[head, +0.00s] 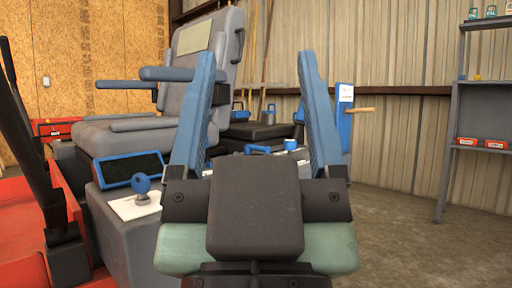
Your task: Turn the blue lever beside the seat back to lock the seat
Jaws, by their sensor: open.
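The grey seat (130,133) is on the left, its back upright and leaning slightly, with two blue armrests (180,74). My gripper (256,60) is open and empty, its two blue fingers pointing up and away in front of the seat's right side. Between the fingers, beyond them, a low blue handle (258,150) lies on the grey console beside the seat. It may be the lever, but I cannot tell for sure. A blue ball knob (142,184) stands on a white plate at the console's near left. The fingers and gripper body hide part of the console.
A dark-screened blue display (132,169) sits on the console. Red machine bodywork (25,240) fills the lower left. A blue panel (344,118) with a wooden handle stands right of the fingers. A grey shelf (450,130) is far right. Floor at lower right is clear.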

